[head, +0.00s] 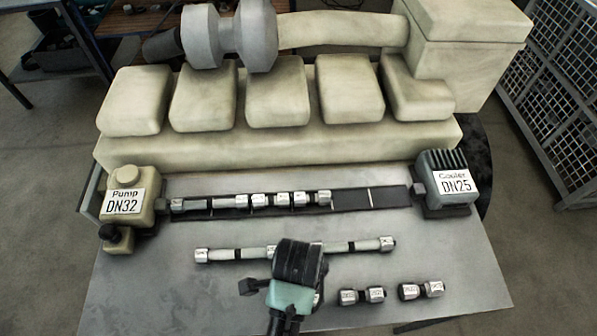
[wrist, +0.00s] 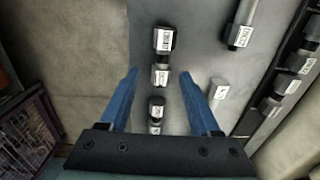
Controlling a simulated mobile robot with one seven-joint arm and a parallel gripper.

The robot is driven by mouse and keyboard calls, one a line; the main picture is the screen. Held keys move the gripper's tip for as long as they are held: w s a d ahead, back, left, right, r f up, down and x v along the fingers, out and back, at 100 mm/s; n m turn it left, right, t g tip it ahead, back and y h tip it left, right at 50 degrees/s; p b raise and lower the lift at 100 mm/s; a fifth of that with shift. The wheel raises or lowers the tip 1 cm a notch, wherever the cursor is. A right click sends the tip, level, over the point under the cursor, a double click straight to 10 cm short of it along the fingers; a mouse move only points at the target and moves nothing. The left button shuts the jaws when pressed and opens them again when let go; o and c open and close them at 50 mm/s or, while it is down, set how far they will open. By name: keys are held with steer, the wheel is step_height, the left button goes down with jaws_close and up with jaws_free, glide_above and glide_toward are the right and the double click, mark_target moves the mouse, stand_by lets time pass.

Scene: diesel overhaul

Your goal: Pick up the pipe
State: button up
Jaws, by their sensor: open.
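The pipe (head: 295,249) is a long grey rod with dark bands and labelled end fittings. It lies across the table in front of the dark rail, its middle partly hidden by my wrist.
Two short labelled couplings (head: 361,296) (head: 420,289) lie at the front right. The rail (head: 345,200) holds several fittings between the Pump DN32 block (head: 127,190) and the Cooler DN25 block (head: 450,180). The large engine block (head: 280,140) stands behind. A wire cage (head: 560,110) is at right.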

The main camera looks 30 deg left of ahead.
steer(key=shift+w+a+f+p, duration=0.1)
steer(key=shift+f+p, duration=0.25)
steer(key=shift+f, duration=1.5)
steer(key=shift+w+f+p, duration=0.1)
steer(key=shift+f+p, duration=0.25)
steer(key=shift+f, duration=1.45)
jaws_close()
